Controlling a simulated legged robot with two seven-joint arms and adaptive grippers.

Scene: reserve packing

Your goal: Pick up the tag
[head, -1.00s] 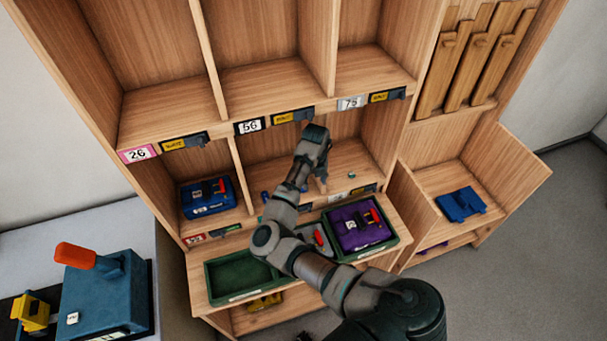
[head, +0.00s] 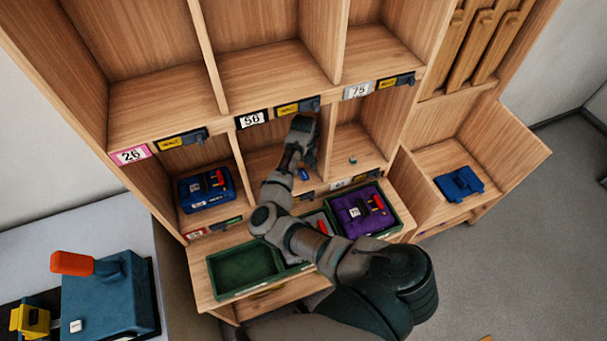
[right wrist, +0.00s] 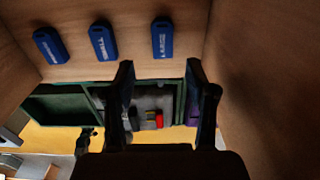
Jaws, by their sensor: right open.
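Three blue tags lie in a row on the shelf floor in the right wrist view: a left one (right wrist: 51,46), a middle one (right wrist: 103,41) and a right one (right wrist: 162,38). In the head view one blue tag (head: 303,174) shows in the middle compartment under label 56; my right arm hides part of that floor. My right gripper (head: 308,156) is inside this compartment, above the tags. In the right wrist view its fingers (right wrist: 160,82) are spread with nothing between them, nearest the right tag. My left gripper is not in view.
Wooden dividers stand close on both sides of the compartment. Below are an empty green tray (head: 246,270), a grey tray with small items (right wrist: 152,105) and a tray with a purple case (head: 360,212). A blue case (head: 207,188) fills the left compartment.

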